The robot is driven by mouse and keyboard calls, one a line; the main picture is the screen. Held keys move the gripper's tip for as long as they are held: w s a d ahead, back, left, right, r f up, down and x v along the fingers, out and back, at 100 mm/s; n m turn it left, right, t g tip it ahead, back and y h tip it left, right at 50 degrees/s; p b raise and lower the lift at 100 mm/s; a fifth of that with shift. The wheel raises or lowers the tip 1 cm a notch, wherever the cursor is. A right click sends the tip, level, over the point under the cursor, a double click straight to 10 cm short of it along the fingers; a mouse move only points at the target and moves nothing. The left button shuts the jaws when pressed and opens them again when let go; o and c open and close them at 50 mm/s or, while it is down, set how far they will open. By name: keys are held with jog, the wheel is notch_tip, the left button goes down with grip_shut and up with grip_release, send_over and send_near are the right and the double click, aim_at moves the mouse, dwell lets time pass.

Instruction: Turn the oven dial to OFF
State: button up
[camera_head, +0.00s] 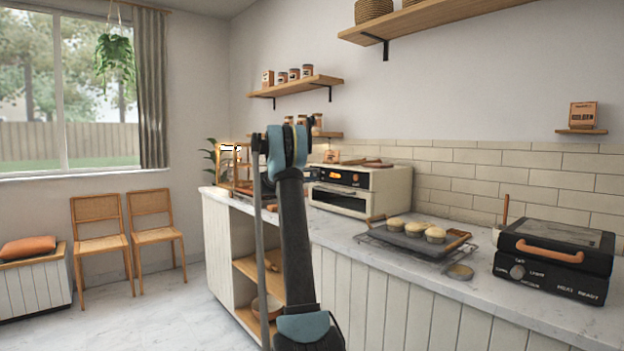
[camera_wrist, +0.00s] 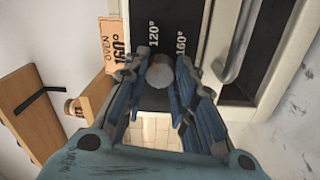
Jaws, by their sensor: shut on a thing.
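The oven (camera_head: 345,200) is a cream box with a black front panel on the counter. Its panel also shows in the wrist view (camera_wrist: 136,16), with the marks 120° and 160° beside the dial. The oven dial (camera_wrist: 160,72) is a round grey knob. My gripper (camera_wrist: 159,66) has its two blue-padded fingers on either side of the dial and is shut on it. The dial's pointer and an OFF mark cannot be made out.
An orange card (camera_wrist: 112,45) reading OVEN 150° is beside the panel; the same card (camera_head: 331,157) stands on the oven. A tray of buns (camera_head: 400,245) and a black press (camera_head: 552,262) with its own knob are on the counter to the right. Wooden shelves (camera_head: 295,88) hang above.

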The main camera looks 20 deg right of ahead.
jog(key=n, duration=0.6)
jog(key=shift+w+a+n+t, duration=0.2)
jog(key=shift+a+n+t, duration=0.1)
jog(key=shift+n, duration=0.1)
jog(key=n, duration=0.6)
jog(key=shift+s+f+n+y, duration=0.1)
jog(key=shift+f+n+y, duration=0.05)
jog(key=shift+n+y, duration=0.2)
jog(key=shift+n, duration=0.25)
jog(key=shift+d, duration=0.1)
jog(key=o, duration=1.1)
jog(key=shift+c, duration=0.2)
jog(key=shift+d, duration=0.1)
jog(key=shift+s, duration=0.1)
jog(key=v, duration=1.2)
jog(key=shift+f, duration=0.25)
